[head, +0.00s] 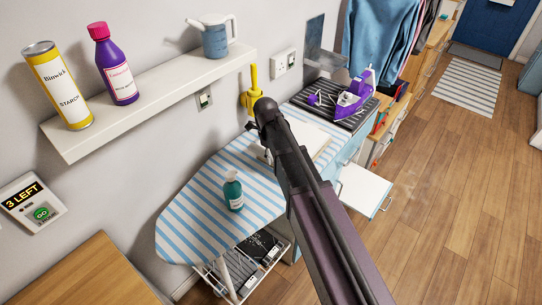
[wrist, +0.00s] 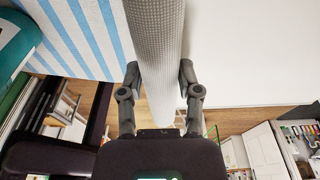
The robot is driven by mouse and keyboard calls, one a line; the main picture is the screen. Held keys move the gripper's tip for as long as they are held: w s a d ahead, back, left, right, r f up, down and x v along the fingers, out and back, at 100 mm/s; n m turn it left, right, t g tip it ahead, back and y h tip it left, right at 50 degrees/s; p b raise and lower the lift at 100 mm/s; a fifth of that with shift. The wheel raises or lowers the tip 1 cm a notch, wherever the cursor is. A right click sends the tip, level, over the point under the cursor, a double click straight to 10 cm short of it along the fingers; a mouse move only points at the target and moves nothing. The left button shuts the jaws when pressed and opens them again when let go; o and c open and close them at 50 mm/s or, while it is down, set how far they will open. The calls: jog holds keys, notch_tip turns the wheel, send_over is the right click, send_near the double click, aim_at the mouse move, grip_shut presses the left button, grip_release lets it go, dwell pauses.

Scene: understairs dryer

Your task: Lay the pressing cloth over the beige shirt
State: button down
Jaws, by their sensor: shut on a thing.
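In the wrist view my gripper (wrist: 158,75) is shut on a pale, waffle-textured roll (wrist: 155,45), which looks like the pressing cloth. The roll stretches away from the fingers, over the board. To its right lies a plain off-white surface (wrist: 250,50), and I cannot tell for sure whether it is the beige shirt. In the head view a cream-white flat thing (head: 312,138) lies on the blue-and-white striped ironing board (head: 190,220), partly hidden behind my arm. It may be the shirt. My fingers are hidden in the head view.
A teal bottle (head: 233,190) stands on the board, left of my arm. A purple iron (head: 355,95) rests on a dark striped mat (head: 335,112) beyond. A shelf (head: 150,95) with a can, a purple bottle and a jug runs above. Open floor (head: 450,220) lies right.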

jog(key=shift+f+b, duration=2.15)
jog(key=shift+f, duration=0.3)
jog(key=shift+c, duration=1)
grip_release()
